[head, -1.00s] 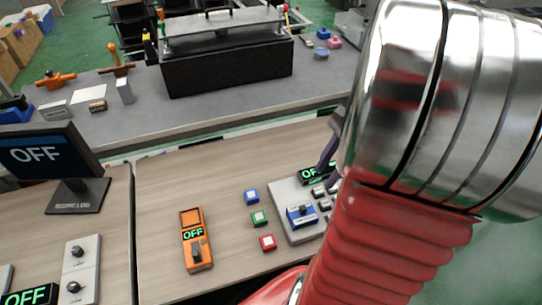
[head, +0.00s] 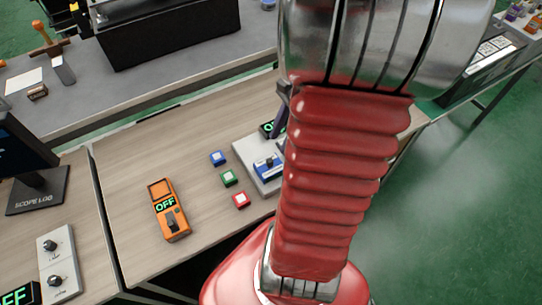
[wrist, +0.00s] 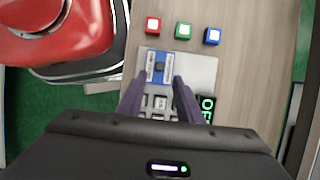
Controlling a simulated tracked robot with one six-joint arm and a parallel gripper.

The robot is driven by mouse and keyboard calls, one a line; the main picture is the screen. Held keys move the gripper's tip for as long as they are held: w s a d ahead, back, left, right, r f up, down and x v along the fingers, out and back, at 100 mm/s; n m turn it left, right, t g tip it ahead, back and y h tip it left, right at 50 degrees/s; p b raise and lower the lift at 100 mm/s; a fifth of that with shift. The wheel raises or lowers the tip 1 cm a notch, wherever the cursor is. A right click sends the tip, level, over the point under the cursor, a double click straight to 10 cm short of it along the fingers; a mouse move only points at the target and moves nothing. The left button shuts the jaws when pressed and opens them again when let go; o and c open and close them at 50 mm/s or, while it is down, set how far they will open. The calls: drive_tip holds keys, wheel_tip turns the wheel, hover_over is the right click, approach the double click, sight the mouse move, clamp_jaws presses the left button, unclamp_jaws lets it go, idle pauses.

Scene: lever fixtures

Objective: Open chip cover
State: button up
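A grey panel (wrist: 205,68) carries a blue fixture (wrist: 151,78) with a small dark piece (wrist: 160,67) in its middle and pale strips on both sides. I cannot tell whether its cover is shut. In the head view the panel (head: 245,150) and the blue fixture (head: 266,168) are partly hidden by my arm. My gripper (wrist: 158,88) is over the panel in the wrist view, its two dark purple fingers apart and empty. Its tips appear near the blue fixture's near edge; contact cannot be seen.
A green-lettered display (wrist: 207,108) is on the panel, right of the fingers. Red (wrist: 153,24), green (wrist: 183,30) and blue (wrist: 212,36) buttons stand beyond the panel. An orange device (head: 168,208) reading OFF lies on the wooden table, left of them. Bare tabletop lies between.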

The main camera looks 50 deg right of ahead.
sight(271, 159)
drive_tip(key=x, duration=0.8)
clamp_jaws()
drive_tip(key=shift+w, duration=0.1)
idle(0.5)
